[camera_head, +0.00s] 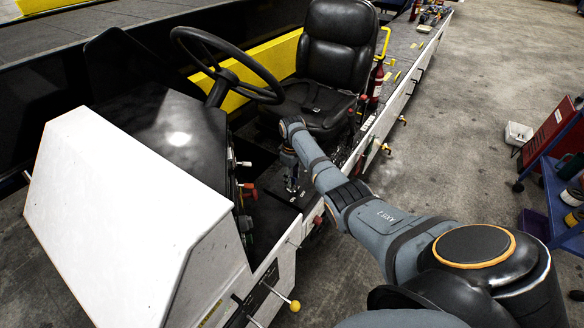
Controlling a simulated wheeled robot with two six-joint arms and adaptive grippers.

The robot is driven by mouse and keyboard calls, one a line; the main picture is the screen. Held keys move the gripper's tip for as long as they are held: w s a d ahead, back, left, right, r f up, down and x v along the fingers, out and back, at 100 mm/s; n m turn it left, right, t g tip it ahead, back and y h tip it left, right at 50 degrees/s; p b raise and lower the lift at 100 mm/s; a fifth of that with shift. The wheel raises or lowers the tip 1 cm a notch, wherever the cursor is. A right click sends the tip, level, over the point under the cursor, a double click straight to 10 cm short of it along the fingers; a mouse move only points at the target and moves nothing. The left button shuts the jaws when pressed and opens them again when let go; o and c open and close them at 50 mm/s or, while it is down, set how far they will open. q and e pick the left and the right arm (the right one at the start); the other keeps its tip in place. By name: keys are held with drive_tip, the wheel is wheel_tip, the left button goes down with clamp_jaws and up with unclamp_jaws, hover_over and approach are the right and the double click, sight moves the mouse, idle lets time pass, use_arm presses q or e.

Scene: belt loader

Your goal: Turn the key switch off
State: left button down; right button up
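The control panel (237,187) is on the side of the black dashboard that faces the seat, seen nearly edge-on. It carries small silver levers (240,163) and a red knob (250,190). I cannot make out which part is the key switch. My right arm reaches in from the lower right. My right gripper (292,186) points down in the footwell between the panel and the seat, to the right of the panel and apart from it. It is small and dark, and I cannot tell whether its fingers are open. My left gripper is not in view.
The steering wheel (228,66) stands above the dashboard. The black seat (338,50) is behind my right gripper. A white hood (115,220) fills the left front. A yellow-knobbed lever (294,305) sticks out low. A blue cart (560,190) stands on open floor at right.

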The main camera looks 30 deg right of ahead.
wheel_tip(320, 180, up, 9)
drive_tip(key=shift+r, duration=0.1)
idle(0.5)
